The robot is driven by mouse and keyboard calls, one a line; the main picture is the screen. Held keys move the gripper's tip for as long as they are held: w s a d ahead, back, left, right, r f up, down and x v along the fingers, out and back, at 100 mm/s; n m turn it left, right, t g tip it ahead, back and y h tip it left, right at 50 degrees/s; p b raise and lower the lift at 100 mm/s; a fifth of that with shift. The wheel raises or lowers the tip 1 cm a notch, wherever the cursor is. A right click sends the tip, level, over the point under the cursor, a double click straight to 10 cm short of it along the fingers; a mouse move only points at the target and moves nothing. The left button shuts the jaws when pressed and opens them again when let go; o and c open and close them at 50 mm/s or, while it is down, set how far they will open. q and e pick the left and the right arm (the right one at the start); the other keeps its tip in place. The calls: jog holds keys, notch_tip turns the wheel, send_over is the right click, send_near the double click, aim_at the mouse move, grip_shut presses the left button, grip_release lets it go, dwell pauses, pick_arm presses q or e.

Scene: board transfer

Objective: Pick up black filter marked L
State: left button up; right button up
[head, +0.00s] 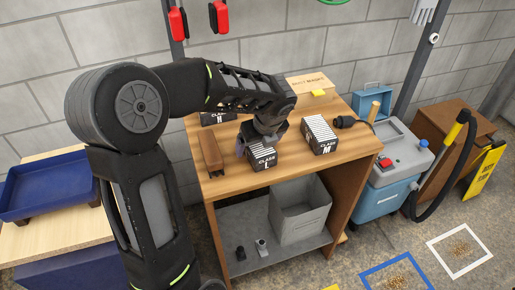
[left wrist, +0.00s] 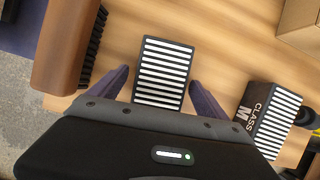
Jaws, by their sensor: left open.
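The black filter marked L (head: 264,160) stands on the wooden table, its label facing the front and its white pleats on top. In the left wrist view the filter (left wrist: 162,72) lies between the two spread fingers. My left gripper (head: 252,146) is open, just above and around the filter, with gaps at both sides in the wrist view (left wrist: 160,92). Whether its fingers touch the filter cannot be told. My right gripper is not in view.
A filter marked M (head: 321,138) stands to the right; another marked H (head: 217,118) is behind left. A brown brush (head: 210,152) lies close on the left. A cardboard box (head: 306,84) is at the back. A grey bin (head: 300,212) sits on the lower shelf.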

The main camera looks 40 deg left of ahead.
pick_arm(q)
jog(key=shift+c, duration=0.6)
jog(key=c, duration=1.4)
jog(key=shift+c, duration=0.2)
jog(key=shift+r, duration=0.1)
notch_tip(320, 180, up, 10)
jog(key=shift+r, duration=0.2)
